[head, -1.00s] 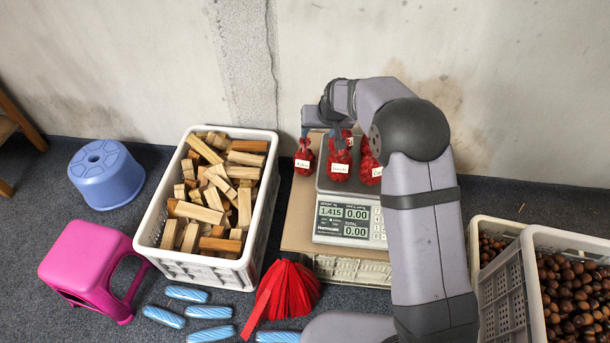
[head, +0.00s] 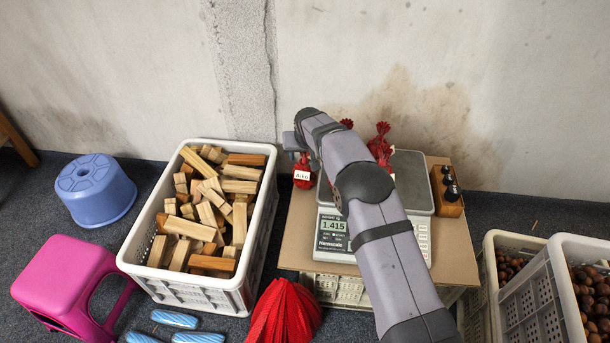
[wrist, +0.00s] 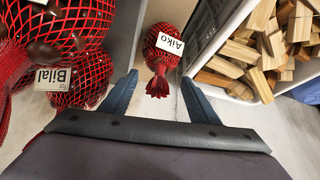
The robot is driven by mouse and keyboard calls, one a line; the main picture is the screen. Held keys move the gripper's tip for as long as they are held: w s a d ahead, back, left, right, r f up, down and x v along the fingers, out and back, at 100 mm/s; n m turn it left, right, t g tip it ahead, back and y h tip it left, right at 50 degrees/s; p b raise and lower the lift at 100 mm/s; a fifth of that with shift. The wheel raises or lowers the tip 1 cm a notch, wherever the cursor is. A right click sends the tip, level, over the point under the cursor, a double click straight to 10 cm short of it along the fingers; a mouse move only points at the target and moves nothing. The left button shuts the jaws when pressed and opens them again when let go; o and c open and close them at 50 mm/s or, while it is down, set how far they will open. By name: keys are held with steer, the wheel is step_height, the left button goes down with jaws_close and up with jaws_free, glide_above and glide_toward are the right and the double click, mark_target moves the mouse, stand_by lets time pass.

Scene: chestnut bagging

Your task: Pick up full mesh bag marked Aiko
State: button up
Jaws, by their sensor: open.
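The red mesh bag marked Aiko (head: 303,172) stands at the left of the scale on the cardboard top in the head view, its white label facing front. In the wrist view the Aiko bag (wrist: 164,48) lies ahead, its gathered red neck between my two blue fingertips. My gripper (wrist: 156,95) is open, with a finger on each side of the neck and a gap showing on both sides. In the head view my gripper (head: 292,143) is at the bag's top, partly hidden by my arm.
Another red mesh bag, marked Bilal (wrist: 75,75), is close on the left in the wrist view. The scale (head: 412,185) reads 1.415. A white crate of wood blocks (head: 262,215) stands left of the cardboard. A wooden block with dark pegs (head: 447,205) is at right.

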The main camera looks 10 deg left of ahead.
mark_target(305, 156)
steer(key=shift+w+f, duration=0.15)
steer(key=shift+f, duration=0.1)
steer(key=shift+f, duration=0.1)
steer(key=shift+b+x, duration=1.35)
steer(key=shift+x, duration=1.1)
steer(key=c, duration=1.2)
steer(key=shift+c, duration=0.2)
